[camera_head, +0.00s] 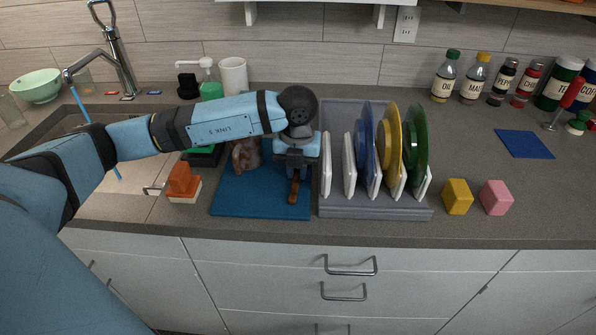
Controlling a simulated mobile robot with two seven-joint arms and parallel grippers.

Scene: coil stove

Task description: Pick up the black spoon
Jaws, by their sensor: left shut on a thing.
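My left gripper (295,174) is over the right part of the blue mat (262,202), pointing down. It is shut on a brown-handled utensil (293,194), whose brown end shows below the fingers. The rest of the utensil is hidden by the gripper, so I cannot tell whether it is the black spoon. No black spoon is plainly visible elsewhere. I cannot tell whether the utensil touches the mat. My right gripper is not in view.
A grey dish rack (375,212) with several upright plates stands close right of the gripper. A brown object (246,154) is on the mat's back. The sink (125,190) is far left.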

